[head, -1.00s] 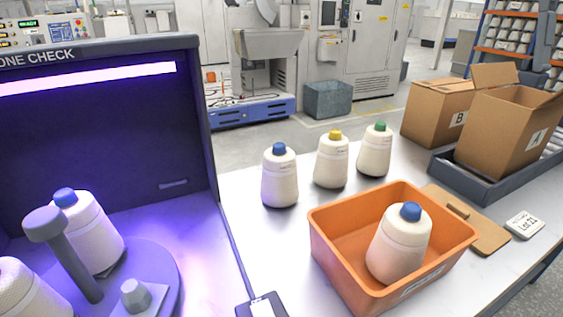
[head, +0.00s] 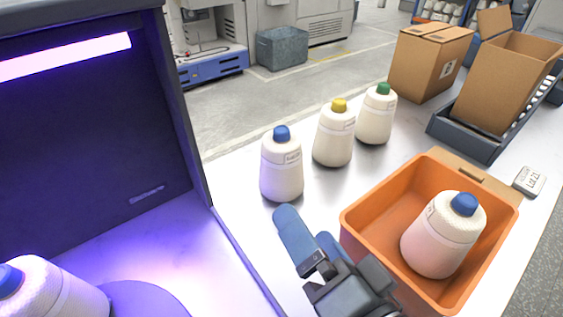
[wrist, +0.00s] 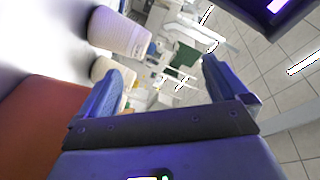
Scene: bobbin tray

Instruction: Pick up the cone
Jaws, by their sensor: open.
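White yarn cones stand on the table: one with a blue tip (head: 281,172), one with a yellow tip (head: 333,137) and one with a green tip (head: 376,116). Another blue-tipped cone (head: 440,238) sits in the orange tray (head: 378,208). One more blue-tipped cone (head: 55,295) is at the lower left in the lit booth. My gripper (head: 309,230) is open and empty, in front of the blue-tipped table cone and left of the tray. In the wrist view two cones, one clearer (wrist: 118,36), show beyond the left finger; their tips are unclear.
The dark booth wall (head: 188,110) borders the table on the left. Cardboard boxes (head: 425,65) stand at the back right. Bare table shows left of the blue-tipped cone.

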